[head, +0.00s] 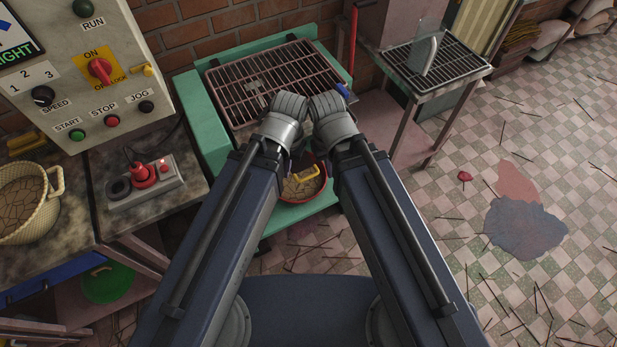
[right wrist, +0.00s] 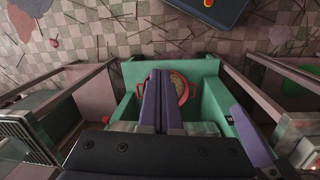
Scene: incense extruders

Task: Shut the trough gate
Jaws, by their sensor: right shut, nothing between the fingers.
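A green machine (head: 206,125) with a barred grate (head: 265,72) stands ahead of me; this looks like the trough. I cannot make out the gate for certain; a small blue part (head: 343,90) shows at the grate's right edge. My right gripper (head: 327,104) is over the machine's front; in the right wrist view its purple fingers (right wrist: 158,80) are shut with nothing between them, above a red-rimmed pan (right wrist: 183,93). My left gripper (head: 288,104) is close beside it, its fingers hidden. My arms hide part of the machine's front.
A control panel (head: 75,65) with knobs and buttons stands at left, above a bench with a red-button box (head: 145,186) and a basket (head: 25,200). A rack table (head: 435,62) stands right; sticks litter the floor.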

